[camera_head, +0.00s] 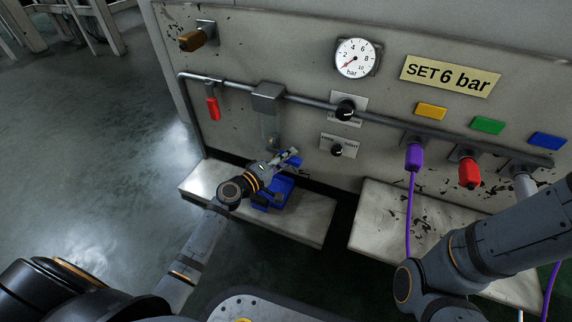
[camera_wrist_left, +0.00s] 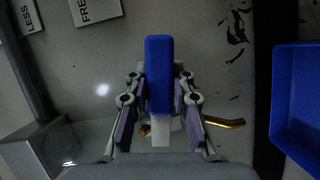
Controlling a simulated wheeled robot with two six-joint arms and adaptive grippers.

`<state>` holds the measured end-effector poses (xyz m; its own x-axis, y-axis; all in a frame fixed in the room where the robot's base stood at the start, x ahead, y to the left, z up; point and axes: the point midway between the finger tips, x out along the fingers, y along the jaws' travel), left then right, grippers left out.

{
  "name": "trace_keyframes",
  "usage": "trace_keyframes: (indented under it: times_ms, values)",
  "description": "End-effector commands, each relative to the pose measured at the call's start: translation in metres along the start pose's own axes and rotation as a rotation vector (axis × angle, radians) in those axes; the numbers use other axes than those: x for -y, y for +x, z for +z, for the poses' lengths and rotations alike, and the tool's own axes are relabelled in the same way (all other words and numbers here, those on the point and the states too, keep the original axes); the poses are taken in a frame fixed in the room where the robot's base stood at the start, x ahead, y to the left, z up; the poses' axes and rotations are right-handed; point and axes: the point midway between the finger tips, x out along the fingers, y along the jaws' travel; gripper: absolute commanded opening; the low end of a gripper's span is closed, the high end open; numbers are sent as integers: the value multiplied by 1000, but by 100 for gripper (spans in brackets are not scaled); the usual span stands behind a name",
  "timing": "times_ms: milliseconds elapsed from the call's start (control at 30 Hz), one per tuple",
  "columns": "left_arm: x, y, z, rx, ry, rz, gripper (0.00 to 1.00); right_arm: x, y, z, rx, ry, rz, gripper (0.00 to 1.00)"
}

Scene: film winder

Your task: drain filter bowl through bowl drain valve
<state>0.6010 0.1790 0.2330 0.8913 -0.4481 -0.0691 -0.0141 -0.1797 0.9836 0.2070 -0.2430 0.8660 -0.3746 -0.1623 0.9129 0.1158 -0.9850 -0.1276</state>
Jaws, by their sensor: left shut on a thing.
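The filter (camera_head: 268,97) hangs from the pipe on the panel, its bowl (camera_head: 270,132) below a grey head. In the left wrist view, a clear wall at lower left (camera_wrist_left: 45,152) looks like part of the bowl. My left gripper (camera_head: 291,158) is just below the bowl. In the wrist view its fingers (camera_wrist_left: 160,105) are shut on a blue handle (camera_wrist_left: 159,72), which looks like the bowl drain valve's lever. A brass tube (camera_wrist_left: 226,122) sticks out right of it. Whether liquid flows is not visible. My right gripper is out of view; only its arm shows.
A blue tray (camera_head: 279,196) stands below my left gripper on a pale ledge (camera_head: 305,220). A pressure gauge (camera_head: 355,57), black knobs (camera_head: 345,111), and red (camera_head: 470,174) and purple (camera_head: 414,156) fittings line the panel. A purple hose (camera_head: 409,215) hangs down near my right arm.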

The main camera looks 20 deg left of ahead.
Motion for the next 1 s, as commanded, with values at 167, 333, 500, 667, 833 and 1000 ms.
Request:
trace_keyframes:
  times_ms: [167, 333, 500, 667, 833, 1000]
  values:
    - [-4, 0, 0, -1, -89, 38, 0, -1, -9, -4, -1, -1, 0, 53]
    - [-9, 0, -1, -1, -146, 61, 0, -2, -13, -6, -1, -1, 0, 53]
    - [-11, 0, -2, -1, -174, 72, 0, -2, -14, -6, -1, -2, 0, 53]
    - [-12, -1, -2, -2, -183, 75, 0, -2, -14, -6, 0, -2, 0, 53]
    - [-12, -1, -2, -2, -184, 76, 0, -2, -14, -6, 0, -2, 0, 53]
    - [-13, 0, -2, -2, -185, 76, 28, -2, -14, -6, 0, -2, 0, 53]
